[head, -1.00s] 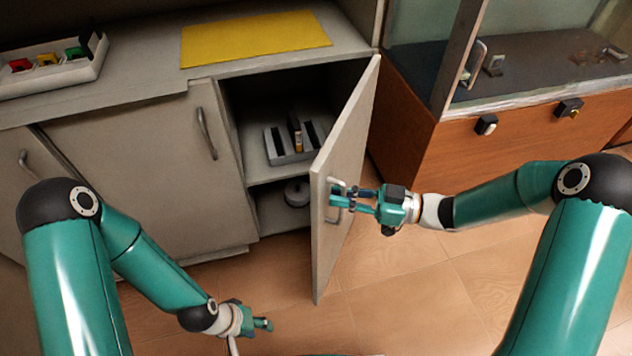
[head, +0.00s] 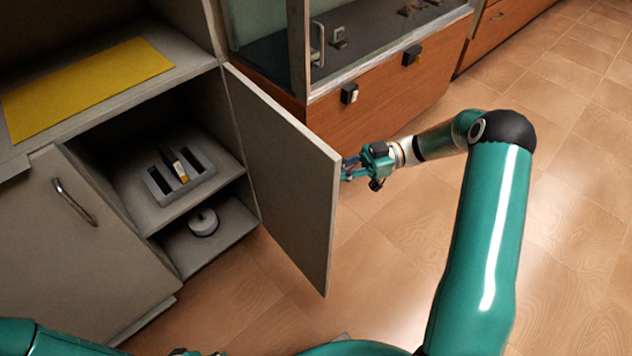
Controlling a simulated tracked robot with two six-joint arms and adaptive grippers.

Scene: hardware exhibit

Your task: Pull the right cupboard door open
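The right cupboard door (head: 285,170) is a grey-beige panel, standing wide open with its inner face toward me. Its hinge side is at the cupboard's right end, and its free edge points toward me and to the right. My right gripper (head: 352,168) is at the free edge on the outer side, with its fingertips partly hidden behind the door. The door's handle is hidden, so I cannot tell whether the fingers are around it. My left arm shows only at the bottom left corner; its gripper fingers are out of frame.
Inside the open cupboard, a grey slotted holder (head: 160,187) with an upright item stands on the upper shelf, and a round white object (head: 203,222) on the lower one. A closed door (head: 70,240) is at left. A glass-topped wooden case (head: 385,105) stands behind the door. Floor at right is clear.

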